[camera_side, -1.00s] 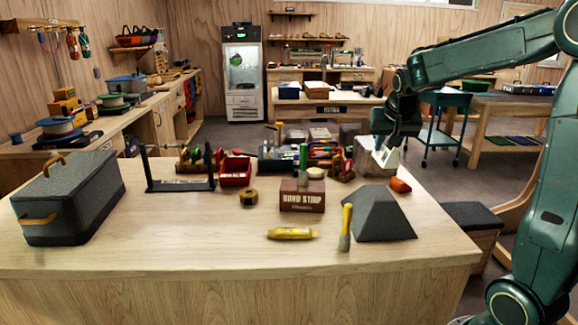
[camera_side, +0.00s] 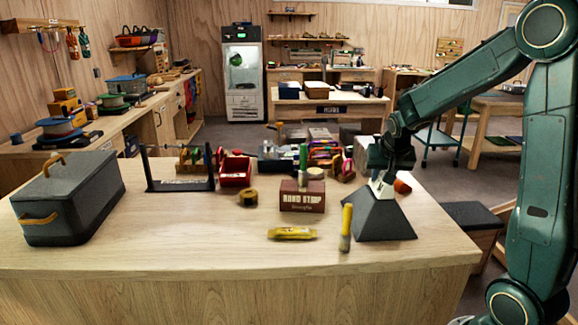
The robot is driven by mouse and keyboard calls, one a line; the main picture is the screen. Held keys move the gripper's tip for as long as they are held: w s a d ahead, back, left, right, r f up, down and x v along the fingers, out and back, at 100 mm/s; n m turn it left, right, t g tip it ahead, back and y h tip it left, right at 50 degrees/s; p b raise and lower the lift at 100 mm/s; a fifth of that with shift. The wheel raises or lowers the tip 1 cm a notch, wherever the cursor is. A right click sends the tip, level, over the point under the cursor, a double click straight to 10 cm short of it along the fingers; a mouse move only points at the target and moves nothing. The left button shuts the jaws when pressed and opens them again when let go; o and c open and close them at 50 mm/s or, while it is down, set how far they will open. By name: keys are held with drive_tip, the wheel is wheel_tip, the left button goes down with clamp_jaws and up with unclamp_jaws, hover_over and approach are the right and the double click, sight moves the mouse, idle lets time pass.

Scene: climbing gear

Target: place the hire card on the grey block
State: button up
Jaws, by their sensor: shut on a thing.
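The grey block (camera_side: 382,222) is a dark, slope-sided block with a narrow top, at the right of the wooden bench. My gripper (camera_side: 382,183) points down just over its top. It is shut on a small pale piece (camera_side: 381,190), which I take to be the hire card; it is too small to read. The pale piece is at the block's top edge, and I cannot tell whether it touches. The fingers and the piece are hard to tell apart.
A dark red box (camera_side: 301,196), a yellow packet (camera_side: 292,233) and a roll of tape (camera_side: 248,196) are further left. The bench front is clear.

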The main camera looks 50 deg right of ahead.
drive_tip(key=shift+f, duration=0.25)
drive_tip(key=o, duration=1)
drive_tip(key=shift+r, duration=0.1)
drive_tip(key=v, duration=1.2)
